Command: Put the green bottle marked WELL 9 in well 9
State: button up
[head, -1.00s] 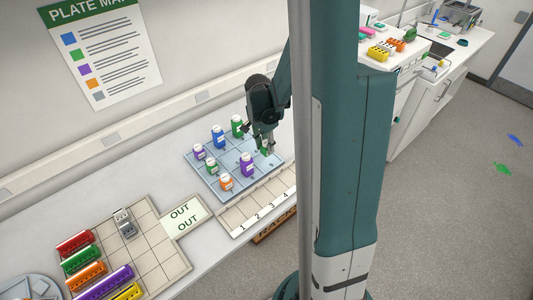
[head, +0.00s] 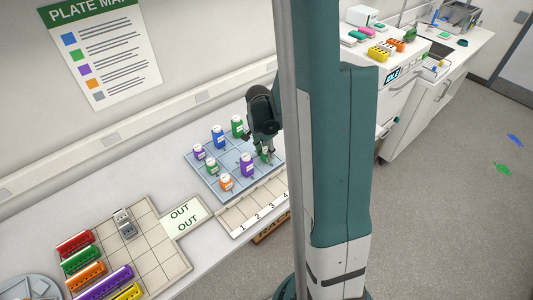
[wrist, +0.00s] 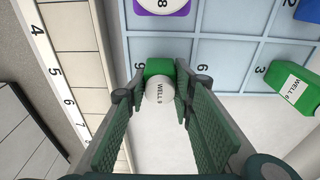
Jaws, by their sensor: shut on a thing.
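The green bottle marked WELL 9 (wrist: 157,68) has a white cap with its label facing the wrist camera. My gripper (wrist: 160,92) is shut on it, with one finger at each side. In the head view my gripper (head: 265,150) points down at the right corner of the blue gridded plate (head: 232,155), and little of the bottle shows. In the wrist view the bottle is over the plate square by the printed 9 (wrist: 195,46), which is well 9. The bottle and fingers hide part of that square. I cannot tell whether the bottle's base touches the plate.
A purple bottle (head: 247,165) stands near my gripper, and other bottles stand on the plate, including a green bottle marked WELL 6 (wrist: 293,86). A numbered strip (head: 250,208) runs along the front. A rack board (head: 160,262) lies at left.

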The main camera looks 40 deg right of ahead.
aim_at(264, 151)
jog(key=shift+f, duration=0.35)
jog(key=shift+f, duration=0.15)
jog(key=o, duration=0.9)
jog(key=shift+r, duration=0.25)
jog(key=shift+a+r, duration=0.25)
jog(key=shift+r, duration=1.7)
jog(key=shift+a+r, duration=0.25)
jog(key=shift+r, duration=1.75)
jog(key=shift+a+r, duration=0.25)
jog(key=shift+r, duration=1.7)
